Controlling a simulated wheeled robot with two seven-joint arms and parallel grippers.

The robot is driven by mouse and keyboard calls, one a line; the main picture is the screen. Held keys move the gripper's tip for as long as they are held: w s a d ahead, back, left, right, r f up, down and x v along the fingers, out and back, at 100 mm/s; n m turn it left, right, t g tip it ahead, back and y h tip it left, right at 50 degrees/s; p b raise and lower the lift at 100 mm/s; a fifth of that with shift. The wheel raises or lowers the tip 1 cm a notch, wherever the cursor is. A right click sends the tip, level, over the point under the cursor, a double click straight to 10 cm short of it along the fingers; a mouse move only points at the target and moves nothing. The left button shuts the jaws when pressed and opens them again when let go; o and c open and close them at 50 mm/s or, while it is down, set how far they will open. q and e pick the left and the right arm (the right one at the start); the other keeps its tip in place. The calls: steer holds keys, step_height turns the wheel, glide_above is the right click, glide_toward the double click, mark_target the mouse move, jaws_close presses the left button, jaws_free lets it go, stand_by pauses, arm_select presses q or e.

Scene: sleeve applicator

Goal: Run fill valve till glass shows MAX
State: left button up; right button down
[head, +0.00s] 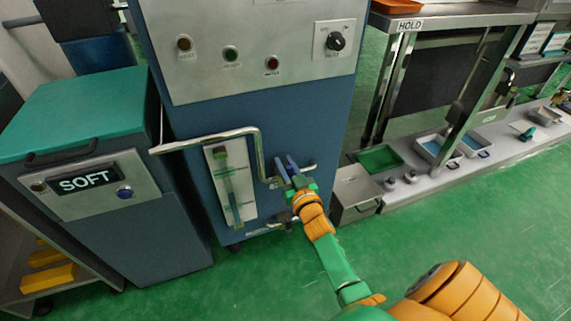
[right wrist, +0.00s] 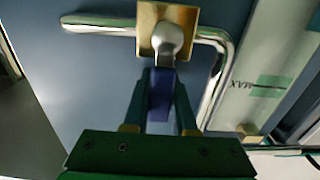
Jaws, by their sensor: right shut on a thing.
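The fill valve (right wrist: 166,30) has a brass body and a round metal stem on a bent chrome pipe, on the front of the blue cabinet. Its blue lever (right wrist: 160,92) points down towards my right gripper (right wrist: 160,112), which is shut on it. In the head view my right gripper (head: 294,180) is at the valve, just right of the sight glass (head: 230,186). The glass is a tall tube on a pale plate. A green band with the word MAX (right wrist: 241,85) shows in the right wrist view. I cannot tell the liquid level. My left gripper is out of view.
The chrome pipe (head: 210,140) runs across the cabinet front above the glass. A teal-topped SOFT unit (head: 100,220) stands at left. A low bench (head: 440,165) with trays is at right. Green floor is clear in front.

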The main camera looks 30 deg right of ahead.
mark_target(294, 157)
stand_by(0.7)
steer(key=shift+d+m, duration=0.15)
steer(key=shift+m, duration=0.25)
steer(key=shift+s+d+m+p, duration=0.15)
steer(key=shift+d+m+p, duration=0.45)
steer(key=shift+m, duration=0.4)
steer(key=shift+s+d+f+m, duration=0.15)
steer(key=shift+d+m, duration=0.1)
steer(key=shift+m, duration=0.35)
steer(key=shift+d+f+m, duration=0.15)
steer(key=shift+d+m, duration=0.05)
steer(key=shift+m, duration=0.4)
steer(key=shift+s+d+f+m, duration=0.1)
steer(key=shift+d+f+m, duration=0.2)
steer(key=shift+m, duration=0.55)
steer(key=shift+s+d+f+m, duration=0.1)
steer(key=shift+d+f+m, duration=0.15)
steer(key=shift+m, duration=0.6)
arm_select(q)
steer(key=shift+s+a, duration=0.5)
arm_select(e)
steer(key=shift+d, duration=0.15)
steer(key=shift+m, duration=0.3)
steer(key=c, duration=0.7)
jaws_free()
